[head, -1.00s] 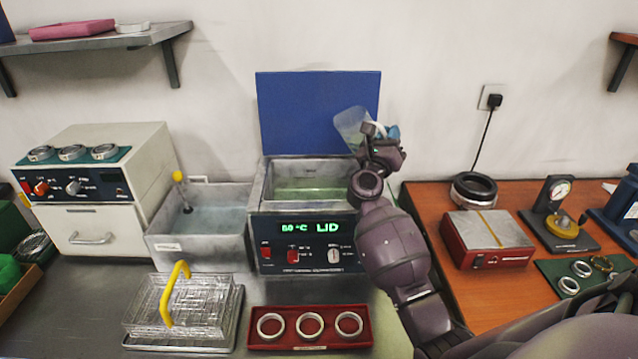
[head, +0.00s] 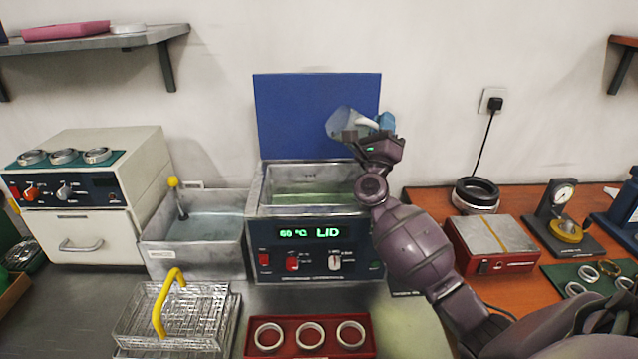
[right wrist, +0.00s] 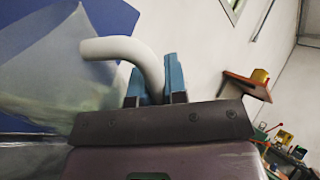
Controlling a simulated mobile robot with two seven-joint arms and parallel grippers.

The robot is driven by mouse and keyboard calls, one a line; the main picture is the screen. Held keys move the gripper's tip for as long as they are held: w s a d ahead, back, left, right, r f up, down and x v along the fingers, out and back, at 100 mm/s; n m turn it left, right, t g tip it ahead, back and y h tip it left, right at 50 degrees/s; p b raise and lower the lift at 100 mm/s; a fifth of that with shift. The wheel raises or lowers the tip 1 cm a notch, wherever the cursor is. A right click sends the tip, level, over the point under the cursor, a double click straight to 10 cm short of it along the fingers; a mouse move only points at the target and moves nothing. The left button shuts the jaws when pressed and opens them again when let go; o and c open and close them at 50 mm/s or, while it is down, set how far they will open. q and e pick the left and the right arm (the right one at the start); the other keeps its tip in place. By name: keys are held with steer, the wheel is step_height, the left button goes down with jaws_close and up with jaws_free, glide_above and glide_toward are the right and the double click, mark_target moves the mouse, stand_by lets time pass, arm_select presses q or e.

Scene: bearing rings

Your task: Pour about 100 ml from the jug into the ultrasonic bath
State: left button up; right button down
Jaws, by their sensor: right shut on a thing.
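The ultrasonic bath (head: 315,238) stands in the middle with its blue lid (head: 312,125) raised, greenish liquid inside, and a display reading 60 °C and LID. My right gripper (head: 382,130) is shut on the jug's white handle, which also shows in the right wrist view (right wrist: 110,48). The clear jug (head: 341,122) is held above the back right of the bath, tilted with its mouth to the left. In the right wrist view the jug's translucent body (right wrist: 60,75) fills the left side. I cannot make out a stream or the jug's level. My left gripper is not in view.
A grey tank (head: 205,235) with liquid and a yellow-handled tool stands left of the bath. A wire basket (head: 180,310) with a yellow handle and a red tray (head: 300,345) of rings lie in front. A red box (head: 490,245) sits on the wooden bench at right.

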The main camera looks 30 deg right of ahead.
steer(key=shift+a+r+n+t+y, duration=0.15)
steer(key=shift+r+n+t, duration=0.2)
steer(key=shift+n+t, duration=0.15)
steer(key=shift+a+r+n+t+y, duration=0.15)
steer(key=shift+r+n+t, duration=0.2)
steer(key=shift+n, duration=0.25)
steer(key=shift+n+t+b, duration=0.3)
steer(key=shift+t, duration=0.05)
steer(key=shift+w+a+y, duration=0.1)
steer(key=shift+a+y, duration=0.05)
steer(key=shift+y, duration=0.15)
steer(key=shift+n, duration=0.3)
steer(key=shift+n+t+b, duration=0.3)
steer(key=shift+t, duration=0.4)
steer(key=shift+n, duration=0.4)
steer(key=shift+t+y, duration=0.4)
